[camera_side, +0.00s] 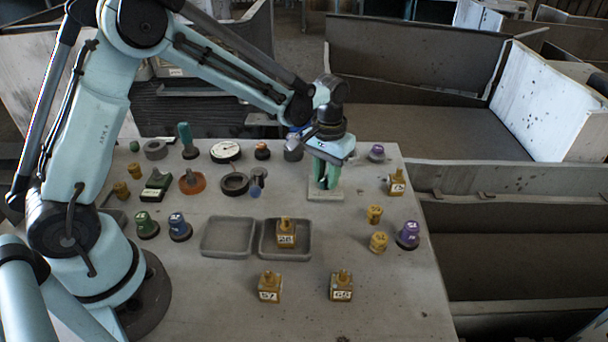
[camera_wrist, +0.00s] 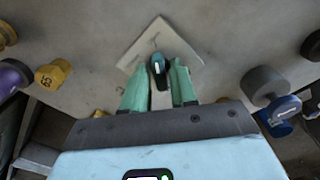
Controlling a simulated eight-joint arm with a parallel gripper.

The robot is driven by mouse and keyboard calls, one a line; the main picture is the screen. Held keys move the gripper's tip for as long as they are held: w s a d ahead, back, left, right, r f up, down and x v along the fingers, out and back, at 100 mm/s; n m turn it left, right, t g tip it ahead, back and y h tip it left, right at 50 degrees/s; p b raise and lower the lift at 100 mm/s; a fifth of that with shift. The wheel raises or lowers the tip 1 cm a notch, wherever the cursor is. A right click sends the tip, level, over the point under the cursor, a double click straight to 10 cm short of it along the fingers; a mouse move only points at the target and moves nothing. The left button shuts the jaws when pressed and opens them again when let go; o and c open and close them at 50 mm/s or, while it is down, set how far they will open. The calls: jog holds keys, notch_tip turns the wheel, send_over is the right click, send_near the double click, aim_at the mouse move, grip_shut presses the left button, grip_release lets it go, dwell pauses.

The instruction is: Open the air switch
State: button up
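A pale square plate (camera_side: 325,196) lies at the back right of the table and carries a small dark teal lever with a white stripe, which I take for the air switch. The lever (camera_wrist: 158,66) stands on the plate in the wrist view. My gripper (camera_side: 325,181) points straight down over the plate. In the wrist view its green fingers (camera_wrist: 161,66) are apart, one on each side of the lever, with a gap showing between them. I cannot tell whether either finger touches it. The fingers hide most of the lever in the side view.
Two grey trays stand mid-table; the left tray (camera_side: 227,254) is empty, and the right tray (camera_side: 265,252) holds a brass block (camera_side: 286,234). A purple knob (camera_side: 376,152) and another brass block (camera_side: 397,182) are right of the plate. A grey cylinder (camera_side: 293,151) is close on its left.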

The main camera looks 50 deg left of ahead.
aim_at(326, 177)
jog(key=shift+o, duration=0.3)
jog(key=shift+r, duration=2.95)
jog(key=shift+s+r, duration=0.2)
jog(key=shift+r, duration=0.1)
jog(key=s+a+r+m+t, duration=0.1)
jog(key=s+r+t, duration=0.2)
jog(key=s, duration=0.4)
jog(key=s+a+r+m+t, duration=0.1)
jog(key=s+t, duration=0.3)
jog(key=s, duration=0.4)
jog(key=shift+a+r, duration=0.6)
jog(key=shift+r, duration=0.3)
